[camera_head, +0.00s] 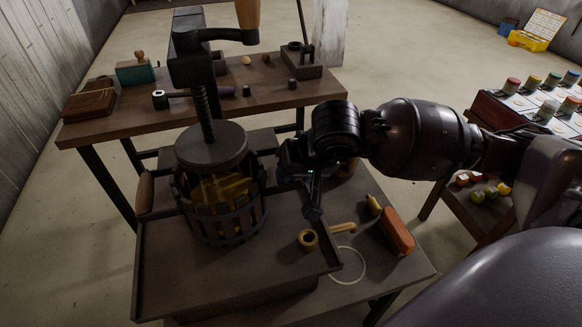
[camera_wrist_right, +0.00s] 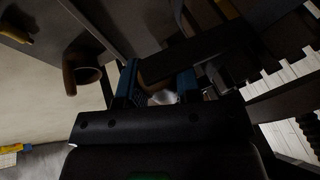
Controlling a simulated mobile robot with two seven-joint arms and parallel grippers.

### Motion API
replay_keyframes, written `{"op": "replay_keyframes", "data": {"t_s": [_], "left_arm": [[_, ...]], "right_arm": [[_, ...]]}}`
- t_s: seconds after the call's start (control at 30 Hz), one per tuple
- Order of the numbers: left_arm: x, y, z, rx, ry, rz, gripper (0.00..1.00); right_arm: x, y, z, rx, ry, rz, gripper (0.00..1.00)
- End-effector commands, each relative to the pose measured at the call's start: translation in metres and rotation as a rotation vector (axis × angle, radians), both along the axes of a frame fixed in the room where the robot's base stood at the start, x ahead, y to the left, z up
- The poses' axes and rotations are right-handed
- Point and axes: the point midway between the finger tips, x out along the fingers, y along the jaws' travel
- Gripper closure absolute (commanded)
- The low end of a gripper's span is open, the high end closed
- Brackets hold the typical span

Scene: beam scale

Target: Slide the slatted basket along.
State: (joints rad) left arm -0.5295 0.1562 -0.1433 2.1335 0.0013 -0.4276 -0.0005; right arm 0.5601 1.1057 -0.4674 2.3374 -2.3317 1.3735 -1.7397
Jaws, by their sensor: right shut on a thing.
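The slatted basket (camera_head: 222,222) is a round, dark cage of upright slats with yellowish material inside. It stands on the dark tray (camera_head: 190,285), under the round press plate (camera_head: 211,145) and its screw. A wooden handle (camera_head: 145,192) sticks up on its left side. My right gripper (camera_head: 292,175) is at the basket's right side. In the right wrist view its blue-lined fingers (camera_wrist_right: 157,82) are closed around a brownish handle-like piece (camera_wrist_right: 155,70), with dark slats (camera_wrist_right: 270,65) beside it. The grip is partly hidden in the head view. My left gripper is out of view.
A bench (camera_head: 110,128) with tools is behind.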

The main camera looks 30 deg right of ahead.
Motion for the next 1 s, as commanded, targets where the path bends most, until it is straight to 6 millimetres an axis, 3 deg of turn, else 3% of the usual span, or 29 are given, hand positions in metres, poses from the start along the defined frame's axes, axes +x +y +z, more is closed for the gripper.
{"op": "replay_keyframes", "data": {"t_s": [1.0], "left_arm": [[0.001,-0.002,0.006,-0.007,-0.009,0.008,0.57]], "right_arm": [[-0.046,0.014,0.000,-0.002,0.002,0.009,1.00]]}}
